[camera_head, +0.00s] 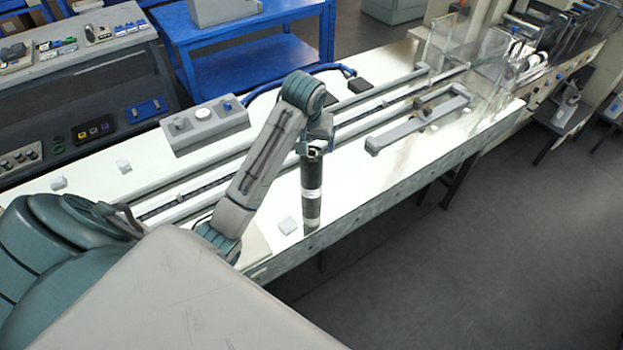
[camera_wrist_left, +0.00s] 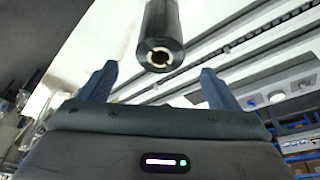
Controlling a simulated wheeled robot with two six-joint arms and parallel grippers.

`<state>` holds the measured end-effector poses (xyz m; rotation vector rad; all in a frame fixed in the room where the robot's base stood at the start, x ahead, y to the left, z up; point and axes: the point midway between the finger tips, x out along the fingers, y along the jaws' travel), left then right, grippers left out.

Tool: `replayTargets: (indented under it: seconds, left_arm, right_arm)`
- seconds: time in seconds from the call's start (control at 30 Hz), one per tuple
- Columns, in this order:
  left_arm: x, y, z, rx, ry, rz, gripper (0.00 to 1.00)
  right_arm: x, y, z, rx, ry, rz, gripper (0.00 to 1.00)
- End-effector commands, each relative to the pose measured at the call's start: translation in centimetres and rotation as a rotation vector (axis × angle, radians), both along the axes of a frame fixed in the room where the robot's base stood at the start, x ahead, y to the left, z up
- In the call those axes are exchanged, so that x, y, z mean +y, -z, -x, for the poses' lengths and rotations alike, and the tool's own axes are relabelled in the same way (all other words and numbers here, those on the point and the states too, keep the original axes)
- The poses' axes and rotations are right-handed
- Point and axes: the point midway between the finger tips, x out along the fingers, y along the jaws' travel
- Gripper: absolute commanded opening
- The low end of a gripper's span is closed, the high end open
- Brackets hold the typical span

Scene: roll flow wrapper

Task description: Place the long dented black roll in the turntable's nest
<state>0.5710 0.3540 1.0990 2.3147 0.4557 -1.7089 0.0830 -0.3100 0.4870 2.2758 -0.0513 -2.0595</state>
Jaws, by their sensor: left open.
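A black roll (camera_head: 312,172) shows as a dark upright cylinder near the front edge of the white table, below my left gripper (camera_head: 314,148). A paler band and a darker stretch show under it, perhaps partly a reflection. In the left wrist view the roll (camera_wrist_left: 162,35) points its hollow end at the camera, between and beyond the two blue fingers of my left gripper (camera_wrist_left: 157,84). The fingers are apart, with visible gaps on both sides of the roll. I cannot make out a dent. I cannot identify the turntable's nest. My right gripper is not in view.
Long rails (camera_head: 350,125) run along the white table (camera_head: 395,165) behind the roll. A grey box with knobs (camera_head: 205,123) stands behind them. A grey bracket (camera_head: 420,118) and clear panels stand to the right.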

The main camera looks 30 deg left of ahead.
Motion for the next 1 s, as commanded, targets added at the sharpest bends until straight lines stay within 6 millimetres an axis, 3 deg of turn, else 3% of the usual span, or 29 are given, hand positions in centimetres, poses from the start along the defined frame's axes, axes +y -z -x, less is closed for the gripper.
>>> replayTargets:
  seconds: [0.2,0.53,0.73,1.0]
  left_arm:
    - [0.4,2.9,-0.9,0.002,-0.006,0.002,0.83]
    - [0.7,5.5,-1.6,0.004,-0.005,0.001,0.83]
    - [0.7,7.9,-1.6,0.005,-0.005,0.001,0.83]
    - [1.0,10.3,-2.3,-0.001,-0.005,0.001,0.83]
  right_arm:
    - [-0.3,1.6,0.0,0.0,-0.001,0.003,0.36]
    - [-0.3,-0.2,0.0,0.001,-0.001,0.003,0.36]
    - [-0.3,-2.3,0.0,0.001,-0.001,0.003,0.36]
    - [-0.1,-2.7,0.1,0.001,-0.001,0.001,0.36]
